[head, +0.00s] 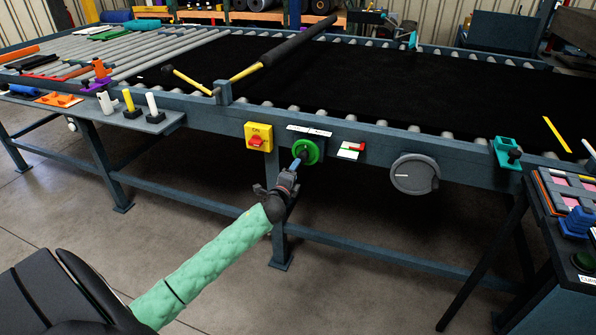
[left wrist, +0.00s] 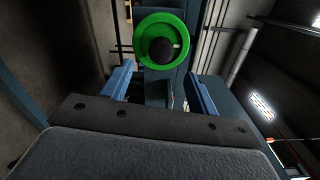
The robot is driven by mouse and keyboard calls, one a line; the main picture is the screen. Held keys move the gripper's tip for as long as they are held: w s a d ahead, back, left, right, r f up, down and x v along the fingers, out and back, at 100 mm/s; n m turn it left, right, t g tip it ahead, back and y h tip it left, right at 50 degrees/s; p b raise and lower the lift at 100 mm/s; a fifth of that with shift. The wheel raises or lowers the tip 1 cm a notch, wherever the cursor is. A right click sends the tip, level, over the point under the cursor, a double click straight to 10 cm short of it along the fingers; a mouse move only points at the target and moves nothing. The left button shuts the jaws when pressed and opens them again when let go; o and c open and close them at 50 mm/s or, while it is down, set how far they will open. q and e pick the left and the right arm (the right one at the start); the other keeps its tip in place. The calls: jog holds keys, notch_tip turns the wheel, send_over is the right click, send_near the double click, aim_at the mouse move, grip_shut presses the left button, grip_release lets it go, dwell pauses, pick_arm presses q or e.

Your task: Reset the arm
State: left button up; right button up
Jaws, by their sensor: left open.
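My left arm, in a green quilted sleeve, comes in from the lower left in the head view. Its left gripper (head: 299,161) is at the front rail of the belt press, in front of a green round control (head: 311,152). In the left wrist view the two blue fingers (left wrist: 160,85) are spread apart with nothing gripped between them. The green ring with a dark round centre (left wrist: 162,40) is just beyond the fingertips. I cannot tell whether a finger touches it. My right gripper is not in view.
The rail also carries a yellow box with a red switch (head: 258,137), a large grey dial (head: 414,174) and a teal clamp (head: 507,153). A side shelf (head: 158,123) holds white and yellow posts. A black belt (head: 380,80) lies behind. Open floor (head: 350,290) is below.

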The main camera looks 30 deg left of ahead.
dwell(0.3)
pick_arm(q)
notch_tip(320, 180, down, 6)
jog(key=s+a+n+g+y, duration=0.25)
jog(key=n+g, duration=0.25)
jog(key=n, duration=0.4)
jog(key=s+d+f+n+g+h, duration=0.1)
jog(key=s+d+f+n+g, duration=0.15)
jog(key=s+d+f, duration=0.45)
jog(key=s+d+f+n+g+h, duration=0.25)
jog(key=d+f, duration=0.25)
jog(key=f, duration=0.4)
jog(key=s+d+f+g+h, duration=0.1)
jog(key=s+d+f+g, duration=0.1)
jog(key=s+d+f, duration=0.4)
jog(key=s+d+f+n+g+h, duration=0.1)
jog(key=s+d+f, duration=0.6)
jog(key=s, duration=1)
jog(key=s+d+f+g+h, duration=0.2)
jog(key=s+d+f, duration=0.4)
jog(key=s+d, duration=0.5)
jog(key=shift+s+d+f+g, duration=0.15)
jog(key=shift+d+f+g, duration=0.15)
jog(key=shift+g, duration=0.2)
